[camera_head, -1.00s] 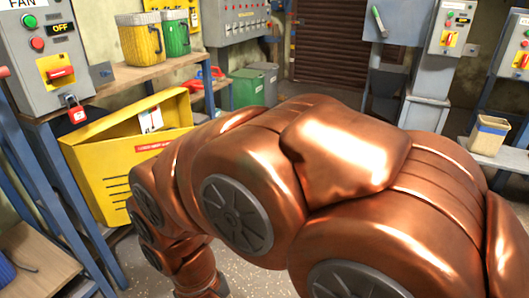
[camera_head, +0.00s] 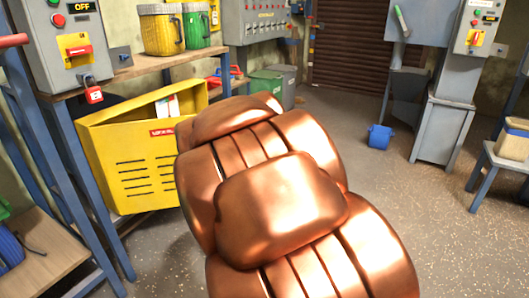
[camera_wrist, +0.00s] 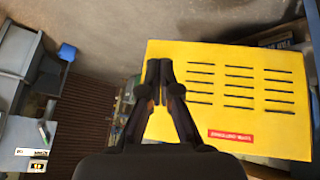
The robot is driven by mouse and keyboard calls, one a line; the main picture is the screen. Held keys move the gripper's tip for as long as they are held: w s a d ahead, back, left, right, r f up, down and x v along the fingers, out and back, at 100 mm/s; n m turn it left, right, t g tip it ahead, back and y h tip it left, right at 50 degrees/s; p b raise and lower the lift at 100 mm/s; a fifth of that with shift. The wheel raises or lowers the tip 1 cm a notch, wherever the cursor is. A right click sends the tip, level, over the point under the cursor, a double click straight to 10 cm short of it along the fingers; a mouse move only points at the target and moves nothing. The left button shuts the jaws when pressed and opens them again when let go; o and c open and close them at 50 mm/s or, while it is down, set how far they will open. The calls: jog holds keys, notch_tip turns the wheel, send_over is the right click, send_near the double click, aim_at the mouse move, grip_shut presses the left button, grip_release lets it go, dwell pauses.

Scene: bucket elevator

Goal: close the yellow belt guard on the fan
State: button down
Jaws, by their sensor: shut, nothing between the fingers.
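The yellow belt guard (camera_head: 130,172) is a slotted box with a red label, at the left of the head view below the bench. Its top shows a dark gap between the front panel and the sloped rear edge, with a white tag inside, so it stands open. In the wrist view the slotted yellow face (camera_wrist: 235,115) fills the right half. My gripper (camera_wrist: 159,66) is shut and empty, over the guard's left edge in that view. I cannot tell whether it touches the guard. In the head view my arm hides the gripper and the guard's right side.
The fan's grey switch box (camera_head: 65,45) with a red padlock (camera_head: 93,94) is above the guard. The bench (camera_head: 150,66) holds a yellow bucket (camera_head: 161,32) and a green bucket (camera_head: 196,25).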

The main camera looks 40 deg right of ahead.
jog(key=w+d+f+t+h+b, duration=0.2)
jog(key=w+d+t+b, duration=0.45)
jog(key=d, duration=0.55)
jog(key=w+d+f+t+h+b, duration=0.15)
jog(key=w+d+t+b, duration=0.45)
jog(key=d, duration=0.6)
jog(key=w+d+g+b, duration=0.1)
jog(key=w+d+b, duration=0.4)
jog(key=w, duration=0.8)
jog(key=shift+w+d+r+n, duration=0.15)
jog(key=shift+w+d+n, duration=0.15)
jog(key=shift+d, duration=0.25)
jog(key=shift+w, duration=0.1)
